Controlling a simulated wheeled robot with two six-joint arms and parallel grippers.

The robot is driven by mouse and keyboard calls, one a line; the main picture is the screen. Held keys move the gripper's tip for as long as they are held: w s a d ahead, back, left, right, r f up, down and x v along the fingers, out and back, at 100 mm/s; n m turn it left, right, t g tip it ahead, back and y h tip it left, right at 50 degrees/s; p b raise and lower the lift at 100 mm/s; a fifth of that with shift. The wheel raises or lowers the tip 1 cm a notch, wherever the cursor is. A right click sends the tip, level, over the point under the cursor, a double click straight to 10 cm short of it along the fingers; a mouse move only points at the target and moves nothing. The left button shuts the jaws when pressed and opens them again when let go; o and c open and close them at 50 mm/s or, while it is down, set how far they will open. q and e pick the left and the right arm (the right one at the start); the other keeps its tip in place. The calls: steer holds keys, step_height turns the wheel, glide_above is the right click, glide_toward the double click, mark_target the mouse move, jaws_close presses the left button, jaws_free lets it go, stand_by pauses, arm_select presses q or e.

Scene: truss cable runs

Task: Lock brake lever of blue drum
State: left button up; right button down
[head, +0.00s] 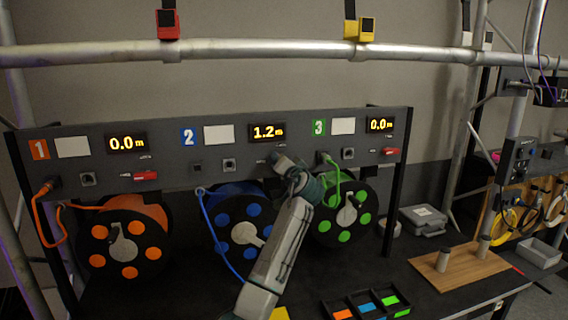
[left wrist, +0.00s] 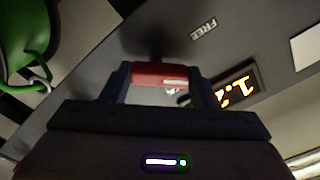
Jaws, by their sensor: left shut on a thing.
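The blue drum (head: 226,236), black-faced with blue discs and a silver crank, hangs below panel section 2. Its display (head: 267,132) reads 1.2 m and also shows upside down in the left wrist view (left wrist: 236,88). My left gripper (head: 279,161) is up at the panel just below this display. In the left wrist view its two fingers (left wrist: 160,84) are closed around the red brake lever (left wrist: 160,72) of the blue drum. A FREE label (left wrist: 203,32) is beside the lever. In the head view my gripper hides the lever. My right gripper is not in view.
The orange drum (head: 103,244) is at left and the green drum (head: 334,232) at right, close to my left arm. Their red levers (head: 146,176) sit on the panel (head: 230,172). A divided tray (head: 329,306) and a wooden board (head: 463,276) lie on the table.

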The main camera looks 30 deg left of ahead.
arm_select(q)
steer(key=m+p, duration=0.5)
steer(key=m, duration=0.4)
steer(key=shift+w+d+r, duration=0.1)
steer(key=shift+d, duration=0.05)
steer(key=shift+m, duration=0.4)
steer(key=o, duration=1)
steer(key=b+v, duration=0.5)
steer(key=v, duration=0.6)
steer(key=shift+w, duration=0.1)
